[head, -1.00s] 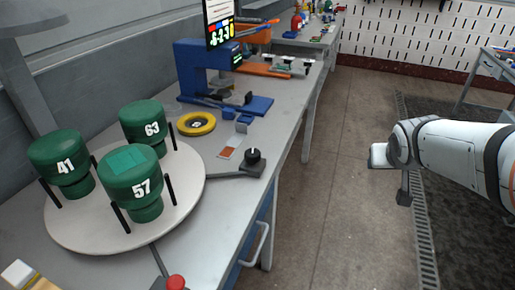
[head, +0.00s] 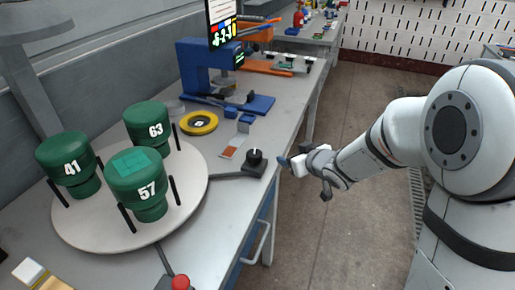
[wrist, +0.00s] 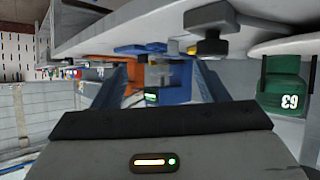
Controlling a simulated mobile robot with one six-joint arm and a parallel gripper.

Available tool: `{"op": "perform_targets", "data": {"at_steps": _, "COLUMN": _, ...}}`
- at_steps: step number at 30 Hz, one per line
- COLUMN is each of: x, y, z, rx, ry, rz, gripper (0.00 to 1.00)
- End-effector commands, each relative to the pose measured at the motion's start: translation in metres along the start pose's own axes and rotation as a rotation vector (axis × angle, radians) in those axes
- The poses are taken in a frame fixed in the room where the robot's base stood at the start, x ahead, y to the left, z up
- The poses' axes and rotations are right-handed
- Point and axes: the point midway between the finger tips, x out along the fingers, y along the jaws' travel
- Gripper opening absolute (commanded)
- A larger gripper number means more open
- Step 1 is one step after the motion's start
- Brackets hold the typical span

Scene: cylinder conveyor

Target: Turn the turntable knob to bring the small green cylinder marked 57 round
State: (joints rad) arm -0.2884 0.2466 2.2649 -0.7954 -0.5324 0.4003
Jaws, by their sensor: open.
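The green cylinder marked 57 (head: 138,184) stands upright at the front of the round pale turntable (head: 92,232), with a lighter green patch on its top. Cylinders marked 41 (head: 68,163) and 63 (head: 148,127) stand behind it; 63 also shows in the wrist view (wrist: 285,88). The black turntable knob (head: 254,158) sits on a dark plate at the bench edge, and it shows in the wrist view (wrist: 211,44). My gripper (head: 284,163) is just right of the knob, apart from it. In the wrist view my open fingers (wrist: 160,85) have nothing between them.
A red button (head: 180,283) stands at the front of the bench. A yellow tape roll (head: 199,123) and a blue press (head: 205,70) stand farther back. The bench edge runs beside my gripper, with a handle (head: 258,243) below. The floor to the right is clear.

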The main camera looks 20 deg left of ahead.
Motion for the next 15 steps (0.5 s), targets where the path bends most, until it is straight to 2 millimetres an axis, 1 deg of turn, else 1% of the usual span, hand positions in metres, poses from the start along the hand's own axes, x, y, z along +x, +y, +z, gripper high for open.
{"op": "perform_targets", "data": {"at_steps": 1, "x": 0.012, "y": -0.018, "z": -0.004, "rx": -0.011, "ry": 0.033, "rz": -0.072, "gripper": 0.67}}
{"op": "perform_targets", "data": {"at_steps": 3, "x": 0.023, "y": -0.038, "z": -0.007, "rx": -0.019, "ry": 0.076, "rz": -0.153, "gripper": 0.67}}
{"op": "perform_targets", "data": {"at_steps": 6, "x": 0.030, "y": -0.056, "z": -0.010, "rx": -0.024, "ry": 0.112, "rz": -0.226, "gripper": 0.67}}
{"op": "perform_targets", "data": {"at_steps": 11, "x": 0.041, "y": -0.067, "z": -0.012, "rx": -0.024, "ry": 0.129, "rz": -0.260, "gripper": 0.67}}
{"op": "perform_targets", "data": {"at_steps": 15, "x": 0.061, "y": -0.072, "z": -0.014, "rx": -0.025, "ry": 0.128, "rz": -0.259, "gripper": 0.67}}
